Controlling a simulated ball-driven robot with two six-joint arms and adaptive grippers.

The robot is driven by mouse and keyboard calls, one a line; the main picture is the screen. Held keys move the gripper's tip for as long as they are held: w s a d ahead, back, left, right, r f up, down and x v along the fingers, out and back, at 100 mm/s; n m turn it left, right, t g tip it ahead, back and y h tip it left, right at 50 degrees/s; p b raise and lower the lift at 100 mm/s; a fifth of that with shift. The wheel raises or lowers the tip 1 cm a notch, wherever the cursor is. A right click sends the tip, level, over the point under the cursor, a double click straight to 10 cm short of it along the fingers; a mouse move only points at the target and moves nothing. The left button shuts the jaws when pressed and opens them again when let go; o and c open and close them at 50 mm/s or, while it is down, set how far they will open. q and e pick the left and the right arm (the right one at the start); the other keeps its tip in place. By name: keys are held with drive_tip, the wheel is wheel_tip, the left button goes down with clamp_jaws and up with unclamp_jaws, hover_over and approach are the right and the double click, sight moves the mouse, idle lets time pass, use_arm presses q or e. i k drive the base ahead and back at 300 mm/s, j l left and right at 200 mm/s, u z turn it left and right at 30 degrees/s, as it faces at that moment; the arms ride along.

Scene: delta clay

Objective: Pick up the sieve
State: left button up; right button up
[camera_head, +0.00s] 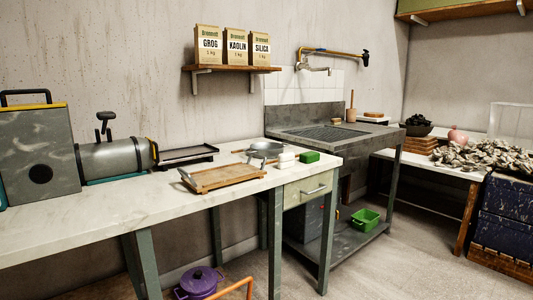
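A shallow round grey metal thing with a short handle, which looks like the sieve (266,148), lies near the back of the white worktop (110,221), toward its right end. Its mesh is too small to make out. A wooden tray (222,179) with a raised rim lies in front of it to the left. A white block (287,160) and a green block (309,157) sit in front of it to the right. Neither of my grippers is in view.
A dark tray (185,155) and a grey cylindrical machine (108,158) stand on the worktop to the left. A grey sink (332,132) adjoins its right end. A shelf (231,69) with several bags hangs above. A purple pot (198,281) is on the floor.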

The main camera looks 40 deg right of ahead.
sight(271, 151)
drive_tip(key=i+l, duration=0.15)
drive_tip(key=l, duration=0.25)
drive_tip(key=i+l+u, duration=0.1)
drive_tip(key=l, duration=0.3)
drive_tip(key=i+l, duration=0.15)
drive_tip(key=l, duration=0.25)
drive_tip(key=i+l+u, duration=0.1)
drive_tip(key=l, duration=0.35)
drive_tip(key=i+l, duration=0.1)
drive_tip(key=l, duration=0.3)
drive_tip(key=u, duration=0.05)
